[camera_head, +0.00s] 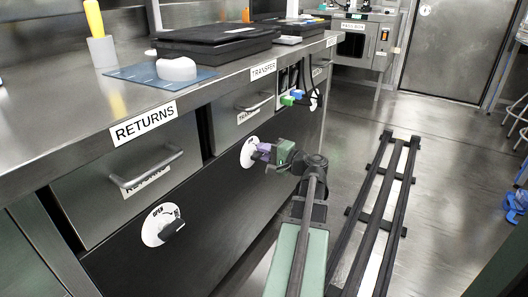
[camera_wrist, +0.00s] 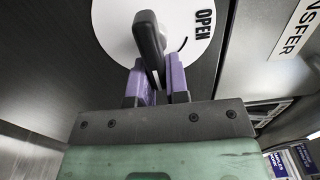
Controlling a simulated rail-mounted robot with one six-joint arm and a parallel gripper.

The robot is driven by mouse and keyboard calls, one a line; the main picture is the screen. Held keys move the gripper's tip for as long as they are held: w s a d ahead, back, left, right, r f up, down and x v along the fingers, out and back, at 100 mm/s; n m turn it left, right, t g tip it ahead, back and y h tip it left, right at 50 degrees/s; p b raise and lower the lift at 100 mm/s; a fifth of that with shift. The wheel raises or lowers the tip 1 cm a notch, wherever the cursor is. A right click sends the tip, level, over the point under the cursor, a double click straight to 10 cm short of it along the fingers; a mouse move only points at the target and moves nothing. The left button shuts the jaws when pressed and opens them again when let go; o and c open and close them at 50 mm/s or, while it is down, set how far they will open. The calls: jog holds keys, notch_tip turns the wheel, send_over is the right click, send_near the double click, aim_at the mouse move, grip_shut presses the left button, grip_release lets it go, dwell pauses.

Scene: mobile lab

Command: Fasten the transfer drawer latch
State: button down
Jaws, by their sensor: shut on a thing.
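The transfer drawer (camera_head: 236,118) is flush in the steel bench, with its TRANSFER label above it. Its latch shows in the wrist view as a white round dial (camera_wrist: 115,22) with OPEN printed at the right. A black latch handle (camera_wrist: 148,36) crosses the dial, tilted slightly. My gripper (camera_wrist: 158,80) has purple fingers shut on the lower end of the handle, one on each side. In the head view the dial (camera_head: 246,153) is partly hidden by my gripper (camera_head: 259,152). Any other dial marking is hidden.
The returns drawer (camera_head: 110,185) and its OPEN-marked latch (camera_head: 162,225) are at the left. The bench top holds a black case (camera_head: 215,40), a blue mat (camera_head: 150,80) and a yellow-handled tool (camera_head: 95,20). A dark rail (camera_head: 375,215) runs along the floor at right.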

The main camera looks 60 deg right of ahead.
jog(key=shift+a+f, duration=0.1)
jog(key=shift+a, duration=0.2)
jog(key=c, duration=1.1)
grip_release()
jog(key=shift+d, duration=0.1)
jog(key=s, duration=1)
jog(key=shift+s+d, duration=0.25)
jog(key=shift+s, duration=0.15)
